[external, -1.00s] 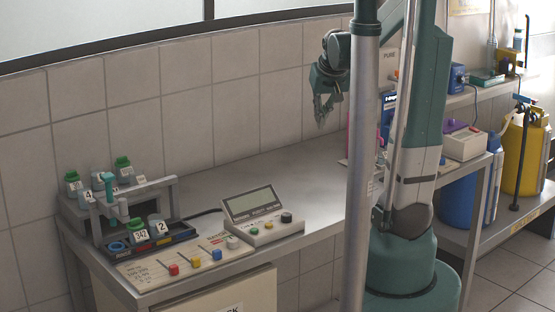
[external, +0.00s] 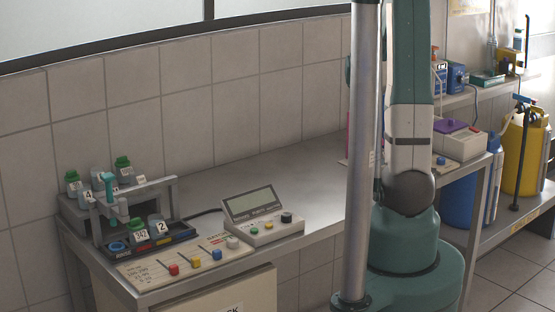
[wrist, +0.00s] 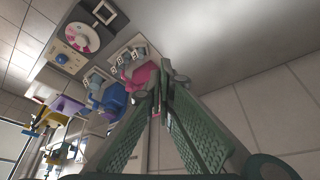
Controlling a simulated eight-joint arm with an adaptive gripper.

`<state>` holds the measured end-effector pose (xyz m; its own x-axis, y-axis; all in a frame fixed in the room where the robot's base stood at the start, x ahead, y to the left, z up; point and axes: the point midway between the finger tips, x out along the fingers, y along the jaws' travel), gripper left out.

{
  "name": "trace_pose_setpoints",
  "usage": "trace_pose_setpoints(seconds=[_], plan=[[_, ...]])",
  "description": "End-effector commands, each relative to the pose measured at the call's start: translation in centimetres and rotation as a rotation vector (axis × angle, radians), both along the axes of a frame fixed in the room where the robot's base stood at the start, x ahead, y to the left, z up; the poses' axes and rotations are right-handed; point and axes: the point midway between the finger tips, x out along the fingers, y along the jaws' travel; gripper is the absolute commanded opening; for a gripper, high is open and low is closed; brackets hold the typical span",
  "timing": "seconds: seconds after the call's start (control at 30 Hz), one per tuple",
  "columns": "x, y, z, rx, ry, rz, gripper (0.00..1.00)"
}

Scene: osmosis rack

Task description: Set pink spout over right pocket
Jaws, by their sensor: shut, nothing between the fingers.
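My gripper (wrist: 163,95) shows in the wrist view with its fingertips together and nothing between them. In the external view it is hidden behind my arm and the pole. A pink container (wrist: 141,78) stands beyond the fingertips in the wrist view. Only a pink sliver (external: 350,138) shows in the external view, left of the pole. I cannot make out a pink spout or the right pocket for certain. A small metal-coloured rack (external: 152,187) with a teal spout (external: 111,190) and numbered, green-capped bottles stands on the bench's left end, far from my gripper.
A display box (external: 258,218) and a panel with coloured knobs (external: 190,262) stand beside the rack. The middle of the bench (external: 265,175) is clear. A blue container (wrist: 108,98) and a dial with a pink-red disc (wrist: 82,38) show in the wrist view.

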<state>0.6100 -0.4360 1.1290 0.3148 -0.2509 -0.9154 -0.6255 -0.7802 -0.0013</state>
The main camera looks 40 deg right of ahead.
Motion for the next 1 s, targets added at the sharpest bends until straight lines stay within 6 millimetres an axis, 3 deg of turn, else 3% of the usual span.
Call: trace_pose_setpoints(seconds=[0.2,0.43,0.63,1.0], plan=[[-0.5,-4.3,-0.8,0.01,0.012,-0.052,0.0],[-1.1,-7.6,-1.8,0.018,0.022,-0.093,0.0],[-1.4,-8.7,-2.3,0.021,0.026,-0.107,0.0],[-1.5,-8.9,-2.5,0.021,0.027,-0.109,0.0]])
